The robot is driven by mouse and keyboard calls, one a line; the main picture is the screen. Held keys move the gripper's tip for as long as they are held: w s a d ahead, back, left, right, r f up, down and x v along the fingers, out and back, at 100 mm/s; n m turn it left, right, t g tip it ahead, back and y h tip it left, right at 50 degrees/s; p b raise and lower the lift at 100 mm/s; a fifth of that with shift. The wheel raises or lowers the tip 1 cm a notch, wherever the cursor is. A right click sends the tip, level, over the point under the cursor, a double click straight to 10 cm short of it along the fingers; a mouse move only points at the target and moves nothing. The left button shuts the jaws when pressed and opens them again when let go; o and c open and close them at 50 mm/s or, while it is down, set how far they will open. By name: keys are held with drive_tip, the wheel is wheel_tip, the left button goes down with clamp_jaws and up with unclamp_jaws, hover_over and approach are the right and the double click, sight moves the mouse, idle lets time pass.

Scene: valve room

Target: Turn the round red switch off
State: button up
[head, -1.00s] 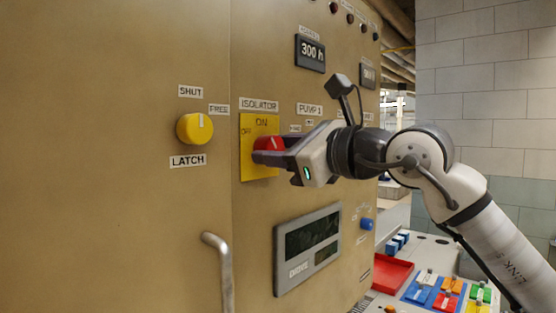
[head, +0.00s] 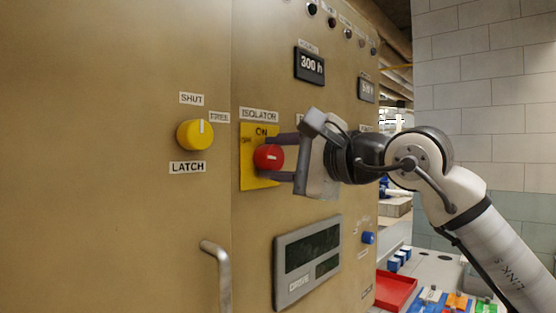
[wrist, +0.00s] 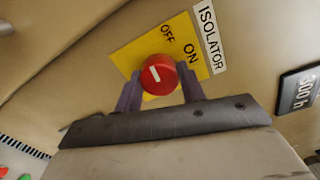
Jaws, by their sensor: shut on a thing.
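The round red switch (head: 268,158) is on a yellow plate (head: 248,178) under the ISOLATOR label, with ON at the top and OFF at the left. Its white line lies level in the head view; in the wrist view the red switch (wrist: 165,82) has the line slanting to the upper left, on the OFF side. My gripper (head: 279,157) is shut on the switch, one finger above and one below. In the wrist view my gripper (wrist: 160,90) has a dark finger on each side of the switch.
A yellow knob (head: 195,135) marked SHUT, FREE and LATCH is to the left. A handle (head: 222,275) sticks out below it. A grey display (head: 308,262) is below the switch. A red tray (head: 396,290) and coloured blocks are at the lower right.

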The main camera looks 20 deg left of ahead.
drive_tip(key=shift+n, duration=0.6)
drive_tip(key=o, duration=1)
drive_tip(key=shift+c, duration=0.2)
drive_tip(key=b+v, duration=0.3)
drive_tip(key=v, duration=1.1)
drive_tip(key=shift+b, duration=0.35)
drive_tip(key=shift+a, duration=0.1)
